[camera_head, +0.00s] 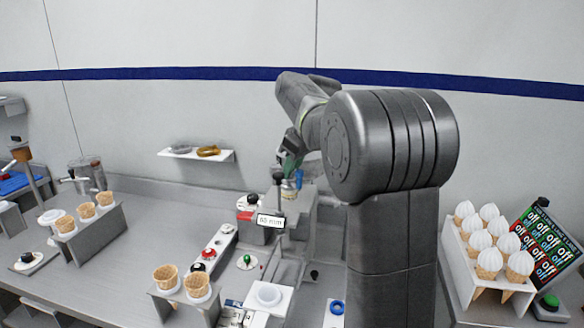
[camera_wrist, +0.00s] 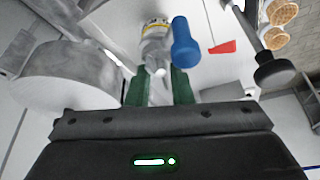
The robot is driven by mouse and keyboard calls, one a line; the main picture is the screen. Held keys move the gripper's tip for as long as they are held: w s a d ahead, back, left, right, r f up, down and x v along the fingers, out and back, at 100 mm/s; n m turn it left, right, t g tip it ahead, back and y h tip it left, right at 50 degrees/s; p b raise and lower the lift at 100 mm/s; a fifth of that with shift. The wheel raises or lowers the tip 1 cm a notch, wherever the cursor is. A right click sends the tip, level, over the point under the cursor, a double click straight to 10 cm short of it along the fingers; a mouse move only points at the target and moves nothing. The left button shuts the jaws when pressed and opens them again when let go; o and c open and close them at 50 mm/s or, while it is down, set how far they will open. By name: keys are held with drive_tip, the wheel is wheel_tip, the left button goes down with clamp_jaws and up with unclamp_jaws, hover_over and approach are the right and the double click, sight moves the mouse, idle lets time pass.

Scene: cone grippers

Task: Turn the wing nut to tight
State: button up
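My gripper (camera_wrist: 158,88) shows its two green fingers in the wrist view, a little apart. A pale grey part shows between them; I cannot tell whether the fingers touch it. Just beyond is a whitish cylinder (camera_wrist: 155,28) with a yellow-marked label, and beside it a blue rounded peg (camera_wrist: 185,42). I cannot make out which part is the wing nut. In the head view my gripper (camera_head: 291,160) is small, reaching down over the grey machine at the middle of the counter. The blue part (camera_head: 299,180) shows just below it; my arm hides much of the machine.
A "65 mm" tag (camera_head: 270,221) stands in front of the machine. Cone holders stand at left (camera_head: 100,238) and front (camera_head: 205,308). A wall shelf (camera_head: 195,154) hangs behind.

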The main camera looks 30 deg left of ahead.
clamp_jaws()
drive_tip(key=shift+m, duration=0.3)
drive_tip(key=m, duration=0.1)
drive_tip(key=m+t+p, duration=0.1)
drive_tip(key=m, duration=0.1)
drive_tip(key=shift+s+r+m+t, duration=0.1)
drive_tip(key=shift+s+m+t, duration=0.1)
drive_tip(key=shift+m+t, duration=0.1)
drive_tip(key=m+t+h+p, duration=0.1)
drive_tip(key=m, duration=0.2)
drive_tip(key=shift+s+a+m, duration=0.1)
drive_tip(key=shift+a+m, duration=0.05)
drive_tip(key=shift+m, duration=0.25)
drive_tip(key=m, duration=0.2)
drive_tip(key=m+t+h+p, duration=0.1)
drive_tip(key=m, duration=0.1)
drive_tip(key=shift+s+a+h, duration=0.1)
drive_tip(key=shift+a+h, duration=0.05)
drive_tip(key=shift+h, duration=0.15)
drive_tip(key=m+h, duration=0.1)
drive_tip(key=m, duration=0.2)
drive_tip(key=m+h+p, duration=0.1)
drive_tip(key=m, duration=0.1)
drive_tip(key=shift+a+m+t, duration=0.2)
drive_tip(key=shift+m+t, duration=0.1)
drive_tip(key=shift+m, duration=0.1)
